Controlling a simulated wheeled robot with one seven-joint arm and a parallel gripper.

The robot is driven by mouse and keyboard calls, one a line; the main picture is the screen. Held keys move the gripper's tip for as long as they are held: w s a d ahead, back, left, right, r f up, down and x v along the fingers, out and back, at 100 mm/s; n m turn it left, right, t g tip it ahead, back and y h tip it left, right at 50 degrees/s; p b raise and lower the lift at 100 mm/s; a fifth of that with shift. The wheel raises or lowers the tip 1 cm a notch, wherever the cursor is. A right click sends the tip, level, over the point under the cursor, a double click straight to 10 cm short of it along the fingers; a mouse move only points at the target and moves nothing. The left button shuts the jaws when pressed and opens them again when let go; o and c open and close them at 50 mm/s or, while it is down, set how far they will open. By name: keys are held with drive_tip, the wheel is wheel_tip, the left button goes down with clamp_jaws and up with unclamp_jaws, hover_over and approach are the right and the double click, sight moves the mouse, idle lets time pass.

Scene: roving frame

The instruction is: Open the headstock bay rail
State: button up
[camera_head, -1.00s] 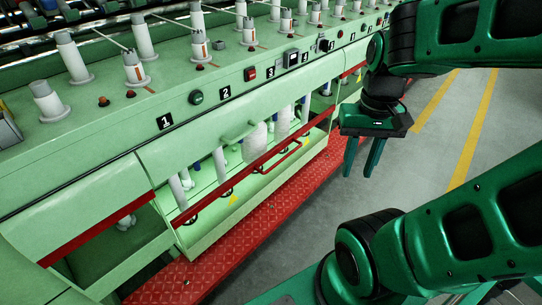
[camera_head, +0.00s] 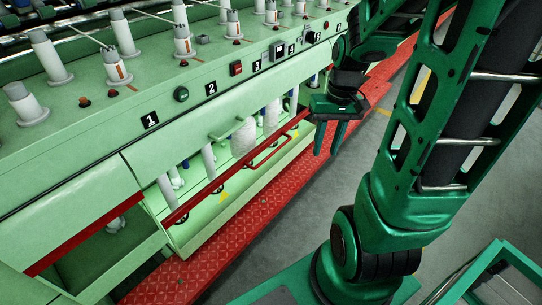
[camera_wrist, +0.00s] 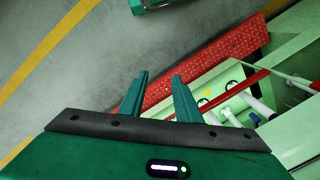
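A long red rail (camera_head: 225,179) runs across the front of an open bay in the pale green machine. A red bracket-shaped handle (camera_head: 272,152) stands out from it. Another red rail (camera_head: 75,243) crosses a bay at the lower left; no label shows which bay is the headstock bay. My gripper (camera_head: 330,152) is open and empty, fingers pointing down, right of the handle and apart from it. In the wrist view my gripper (camera_wrist: 160,76) has its fingers spread with nothing between them. There the red rail (camera_wrist: 247,84) lies to the right of the fingers.
A red tread-plate step (camera_head: 245,225) runs along the machine's foot, below my gripper. A pale green handle (camera_head: 230,132) sits on the panel above the bay. Bobbins (camera_head: 50,58) and numbered buttons line the machine top. Grey floor with yellow lines lies right.

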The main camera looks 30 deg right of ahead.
drive_tip(key=w+d+f+t+y, duration=0.1)
drive_tip(key=w+f+y, duration=0.2)
drive_tip(key=w+f, duration=0.7)
drive_tip(key=m+t+y, duration=0.2)
drive_tip(key=m+t, duration=0.7)
drive_tip(key=t, duration=0.5)
approach(271, 154)
drive_tip(key=x, duration=0.7)
drive_tip(key=d+f+x, duration=0.1)
drive_tip(key=x, duration=0.2)
drive_tip(key=shift+w+a, duration=0.15)
drive_tip(key=shift+w, duration=0.25)
drive_tip(key=shift+c, duration=0.6)
clamp_jaws()
